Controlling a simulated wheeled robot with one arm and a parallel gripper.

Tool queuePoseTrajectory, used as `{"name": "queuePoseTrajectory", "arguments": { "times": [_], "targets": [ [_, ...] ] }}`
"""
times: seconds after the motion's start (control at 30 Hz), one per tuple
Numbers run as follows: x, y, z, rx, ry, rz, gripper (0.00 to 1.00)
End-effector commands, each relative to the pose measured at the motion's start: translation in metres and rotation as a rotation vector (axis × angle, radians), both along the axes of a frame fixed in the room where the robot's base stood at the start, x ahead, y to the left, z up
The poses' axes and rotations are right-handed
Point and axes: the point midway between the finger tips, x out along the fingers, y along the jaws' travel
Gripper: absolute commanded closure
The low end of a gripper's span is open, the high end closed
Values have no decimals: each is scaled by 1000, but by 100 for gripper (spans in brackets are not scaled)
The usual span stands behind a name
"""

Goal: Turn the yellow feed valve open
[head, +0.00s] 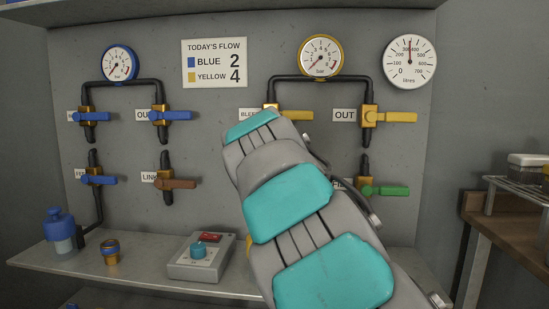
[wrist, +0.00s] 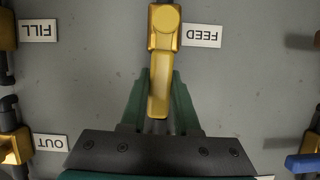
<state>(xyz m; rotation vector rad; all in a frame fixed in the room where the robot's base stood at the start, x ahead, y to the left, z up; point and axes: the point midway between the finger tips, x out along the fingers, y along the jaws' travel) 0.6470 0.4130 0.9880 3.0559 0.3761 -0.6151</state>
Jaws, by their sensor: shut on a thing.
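The yellow feed valve (wrist: 160,22) is at the top centre of the wrist view, beside the FEED label (wrist: 201,29), which reads upside down there. Its yellow lever (wrist: 158,92) points straight down in that picture. My gripper (wrist: 157,104) has its green fingers on either side of the lever and is shut on it. In the head view my arm covers the feed valve and its label, and the gripper itself is hidden behind the arm.
The OUT valve (head: 370,116) with a yellow lever and the green-levered valve (head: 384,190) stand right of my arm. Blue levers (head: 172,116) and a brown LINK lever (head: 178,184) are on the left. A shelf below holds a grey control box (head: 201,260) and a blue bottle (head: 60,232).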

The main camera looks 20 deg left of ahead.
Motion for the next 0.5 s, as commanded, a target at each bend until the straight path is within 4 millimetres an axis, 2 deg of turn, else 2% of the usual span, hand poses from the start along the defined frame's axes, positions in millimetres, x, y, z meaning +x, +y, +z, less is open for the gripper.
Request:
{"name": "queuePoseTrajectory", "arguments": {
  "times": [0.5],
  "targets": [
    [-1,3,-2,-62,-11,0,100]
  ]
}}
